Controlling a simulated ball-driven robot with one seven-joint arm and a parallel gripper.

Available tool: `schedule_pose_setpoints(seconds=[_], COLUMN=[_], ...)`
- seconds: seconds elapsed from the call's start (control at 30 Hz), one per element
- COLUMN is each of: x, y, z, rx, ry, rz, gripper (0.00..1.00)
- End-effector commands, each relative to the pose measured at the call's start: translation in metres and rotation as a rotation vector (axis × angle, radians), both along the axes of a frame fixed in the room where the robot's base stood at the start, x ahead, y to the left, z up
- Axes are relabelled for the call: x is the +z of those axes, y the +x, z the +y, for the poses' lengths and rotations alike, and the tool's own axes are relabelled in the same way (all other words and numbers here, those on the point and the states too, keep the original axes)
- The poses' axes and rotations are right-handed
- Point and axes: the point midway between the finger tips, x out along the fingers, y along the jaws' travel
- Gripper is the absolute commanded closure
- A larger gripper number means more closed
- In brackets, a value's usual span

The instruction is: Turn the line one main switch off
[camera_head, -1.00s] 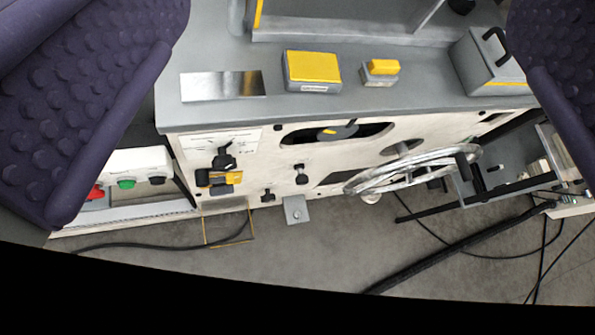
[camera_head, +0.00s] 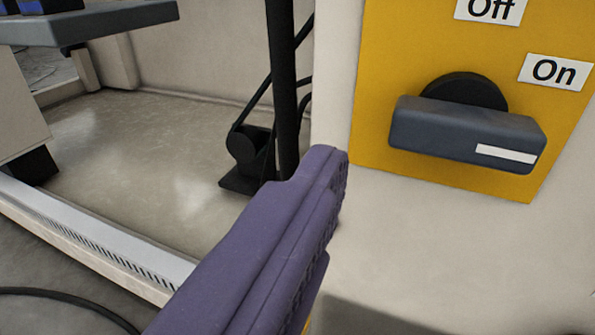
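The main switch is a dark grey bar handle (camera_head: 465,133) on a round black hub (camera_head: 466,91), mounted on a yellow plate (camera_head: 385,60). The bar lies nearly level, tilted slightly down to the right. Its white stripe (camera_head: 505,154) is at the right end, on the side of the "On" label (camera_head: 555,72). The "Off" label (camera_head: 491,10) is above the hub, cut by the top edge. My gripper (camera_head: 325,170) shows as a purple ridged finger left of and below the plate, apart from the handle. A second finger cannot be made out.
The pale panel (camera_head: 420,250) around the plate is bare below it. To the left is an open recess with a black post (camera_head: 282,90), cables and a black foot (camera_head: 245,180). A grey shelf (camera_head: 90,25) juts out at upper left. A vented sill (camera_head: 90,235) runs along the lower left.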

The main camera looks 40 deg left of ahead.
Motion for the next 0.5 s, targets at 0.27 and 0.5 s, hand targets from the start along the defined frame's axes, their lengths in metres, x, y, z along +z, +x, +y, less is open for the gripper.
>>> schedule_pose_setpoints(seconds=[0.27, 0.5], x=[-0.006, -0.005], y=[0.026, 0.061], z=[0.014, 0.025], rx=[-0.004, -0.004], ry=[0.015, 0.014], rz=[-0.012, -0.010], gripper=[0.02, 0.02])
